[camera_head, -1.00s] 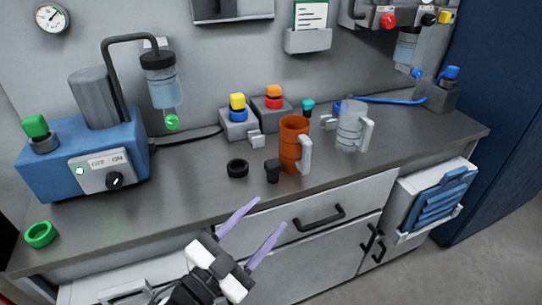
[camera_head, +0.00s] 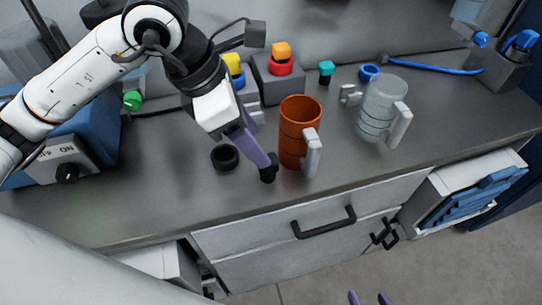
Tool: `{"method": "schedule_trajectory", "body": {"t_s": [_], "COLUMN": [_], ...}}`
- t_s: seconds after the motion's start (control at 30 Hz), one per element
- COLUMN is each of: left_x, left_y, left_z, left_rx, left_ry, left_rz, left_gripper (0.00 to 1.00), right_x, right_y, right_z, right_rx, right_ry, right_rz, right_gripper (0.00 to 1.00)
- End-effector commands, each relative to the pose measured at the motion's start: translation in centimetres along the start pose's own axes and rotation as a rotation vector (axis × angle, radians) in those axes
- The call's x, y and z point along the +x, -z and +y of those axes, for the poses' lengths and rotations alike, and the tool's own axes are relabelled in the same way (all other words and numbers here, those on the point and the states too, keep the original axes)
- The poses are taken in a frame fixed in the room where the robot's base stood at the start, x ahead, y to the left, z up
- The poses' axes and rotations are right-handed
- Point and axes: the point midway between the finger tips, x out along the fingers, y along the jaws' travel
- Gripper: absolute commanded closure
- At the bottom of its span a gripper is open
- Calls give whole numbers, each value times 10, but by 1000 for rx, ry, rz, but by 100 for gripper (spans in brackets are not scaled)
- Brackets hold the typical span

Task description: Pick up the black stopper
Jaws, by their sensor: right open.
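The black stopper (camera_head: 268,174) stands on the grey bench just left of the orange mug (camera_head: 296,133). My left gripper (camera_head: 265,160), on the arm from the left, points down at it. Its lilac fingers overlap in this view, with the tip at the stopper's top and partly covering it. I cannot tell whether they are apart or closed on it. My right gripper (camera_head: 369,298) shows only two lilac fingertips at the bottom edge. They are apart and empty, in front of the bench and far from the stopper.
A black ring (camera_head: 225,158) lies left of the stopper. A clear mug (camera_head: 380,110) stands right of the orange mug. Button boxes (camera_head: 279,79) and a small teal-topped piece (camera_head: 326,72) stand behind. Drawers with a black handle (camera_head: 323,223) are below the bench edge.

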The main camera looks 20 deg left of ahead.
Motion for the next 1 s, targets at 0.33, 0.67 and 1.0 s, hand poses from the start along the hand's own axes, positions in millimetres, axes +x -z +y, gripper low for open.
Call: {"method": "schedule_trajectory", "body": {"t_s": [0.33, 0.67, 1.0], "left_x": [37, 81, 85], "left_y": [0, 4, 4], "left_z": [-1, 3, 3], "left_rx": [-1, 0, 1], "left_ry": [8, 9, 7], "left_rz": [-2, -4, -4], "left_gripper": [50, 50, 60], "right_x": [-4, -9, -9], "right_y": [0, 5, 5], "right_z": [-1, -1, -1], "right_rx": [0, 0, 0], "right_ry": [1, 1, 1], "right_rz": [-6, -7, -6], "right_gripper": [50, 50, 50]}}
